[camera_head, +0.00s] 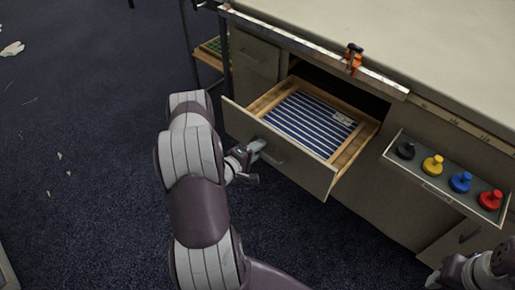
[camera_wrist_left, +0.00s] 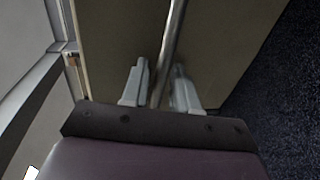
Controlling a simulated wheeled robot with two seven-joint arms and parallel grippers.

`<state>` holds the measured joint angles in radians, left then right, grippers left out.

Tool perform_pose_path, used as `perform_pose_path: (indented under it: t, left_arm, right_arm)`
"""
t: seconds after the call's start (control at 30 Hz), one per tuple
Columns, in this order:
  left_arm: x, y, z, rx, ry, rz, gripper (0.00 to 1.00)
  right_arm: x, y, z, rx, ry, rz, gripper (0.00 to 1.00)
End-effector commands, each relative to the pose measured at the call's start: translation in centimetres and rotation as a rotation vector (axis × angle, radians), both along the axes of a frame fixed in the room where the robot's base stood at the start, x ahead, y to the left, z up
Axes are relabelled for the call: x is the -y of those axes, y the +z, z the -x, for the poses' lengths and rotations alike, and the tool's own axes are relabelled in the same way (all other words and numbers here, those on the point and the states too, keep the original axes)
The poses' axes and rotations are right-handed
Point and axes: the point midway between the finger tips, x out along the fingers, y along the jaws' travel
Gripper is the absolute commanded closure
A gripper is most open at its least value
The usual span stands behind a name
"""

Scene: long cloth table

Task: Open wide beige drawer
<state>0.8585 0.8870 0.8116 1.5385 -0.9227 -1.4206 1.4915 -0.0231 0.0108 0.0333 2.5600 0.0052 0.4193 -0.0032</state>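The wide beige drawer (camera_head: 300,174) stands pulled out from the table's front in the head view. Its wooden inside shows, with a blue-and-white striped lining and a small white label. Its metal bar handle (camera_head: 273,155) is on the front panel. My left gripper (camera_head: 257,162) is at the left end of this handle. In the left wrist view, the two grey fingers of my left gripper (camera_wrist_left: 159,86) are parted on either side of the handle bar (camera_wrist_left: 171,42), with a gap showing beside it. My right gripper (camera_head: 437,280) is partly in view at the lower right; its fingers are unclear.
A shallow tray-like drawer (camera_head: 431,184) to the right holds black, yellow, blue and red knobbed pieces. A shut beige drawer (camera_head: 254,56) is to the left. An orange-and-black clamp (camera_head: 353,58) sits on the table's edge.

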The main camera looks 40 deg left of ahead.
Motion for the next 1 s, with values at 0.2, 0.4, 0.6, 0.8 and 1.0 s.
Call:
perform_pose_path:
  t: [0.2,0.4,0.6,0.8,1.0]
  left_arm:
    - [0.0,0.0,0.0,0.000,0.000,0.000,0.71]
    - [-0.2,0.3,1.2,-0.001,0.002,0.000,0.71]
    - [-0.6,1.4,5.6,0.001,0.007,0.001,0.71]
    - [-0.9,2.3,10.3,0.000,0.007,0.001,0.71]
    - [-1.0,2.6,12.3,0.001,0.002,0.000,0.71]
  right_arm:
    - [0.0,0.0,0.0,0.000,0.000,0.000,0.57]
    - [0.0,0.2,0.0,0.000,0.000,0.000,0.57]
    - [0.0,0.7,0.0,0.000,0.000,0.000,0.57]
    - [0.0,1.1,0.0,0.000,0.000,0.000,0.57]
    - [0.0,1.2,0.0,0.000,0.000,0.000,0.57]
